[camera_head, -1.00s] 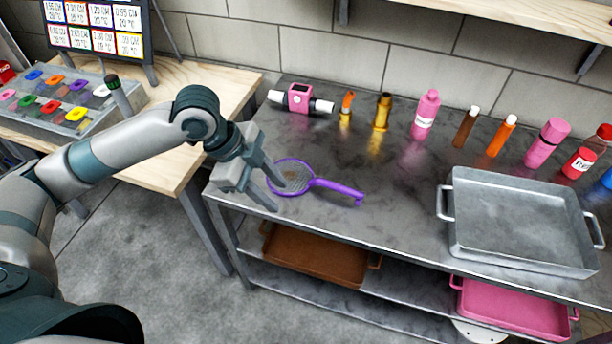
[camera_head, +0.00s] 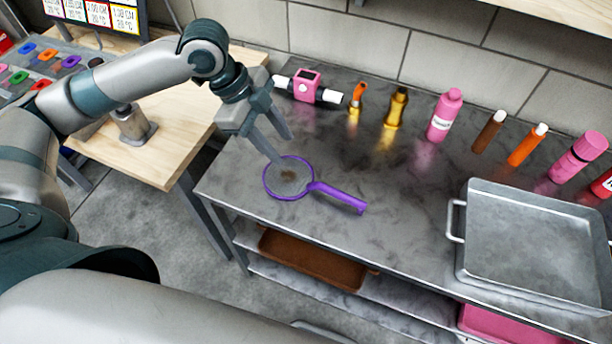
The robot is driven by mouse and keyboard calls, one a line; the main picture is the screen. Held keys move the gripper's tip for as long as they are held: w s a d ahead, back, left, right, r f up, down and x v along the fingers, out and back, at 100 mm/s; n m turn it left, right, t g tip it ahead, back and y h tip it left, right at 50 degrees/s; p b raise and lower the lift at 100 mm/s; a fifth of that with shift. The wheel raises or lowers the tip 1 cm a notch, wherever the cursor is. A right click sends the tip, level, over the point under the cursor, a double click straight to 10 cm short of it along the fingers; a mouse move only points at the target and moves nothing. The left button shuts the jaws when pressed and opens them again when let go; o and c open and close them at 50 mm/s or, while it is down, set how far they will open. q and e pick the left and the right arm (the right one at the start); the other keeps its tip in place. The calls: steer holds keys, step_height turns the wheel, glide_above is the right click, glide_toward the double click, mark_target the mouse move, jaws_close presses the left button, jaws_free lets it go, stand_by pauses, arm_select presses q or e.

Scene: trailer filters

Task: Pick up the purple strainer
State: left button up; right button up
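The purple strainer (camera_head: 338,195) lies flat on the dark metal table (camera_head: 400,230), near its left front part. Its round mesh head is at the left and its handle points to the right and toward the front. My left gripper (camera_head: 283,149) is open and empty, above and behind the strainer's head, with its fingers pointing down and to the right. The fingers look apart from the strainer. My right gripper is not in view.
A pink device (camera_head: 306,86) and several bottles, among them a pink bottle (camera_head: 445,115), stand along the back. A metal tray (camera_head: 540,240) sits at the right. A wooden table (camera_head: 160,150) is at the left. A brown tray (camera_head: 312,262) lies on the shelf below.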

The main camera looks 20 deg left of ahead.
arm_select(q)
steer(key=p, duration=0.3)
glide_above(312, 184)
steer(key=s+a, duration=0.1)
steer(key=a, duration=0.1)
step_height(312, 184, down, 11)
steer(key=shift+s+a+f, duration=0.1)
steer(key=shift+s, duration=0.05)
steer(key=shift+w+d+f+p, duration=0.25)
steer(key=shift+f+p, duration=0.1)
steer(key=shift+f, duration=0.15)
steer(key=p+x, duration=0.1)
steer(key=x, duration=0.2)
steer(key=shift+w, duration=0.1)
steer(key=shift+d+f, duration=0.1)
steer(key=shift+f, duration=0.4)
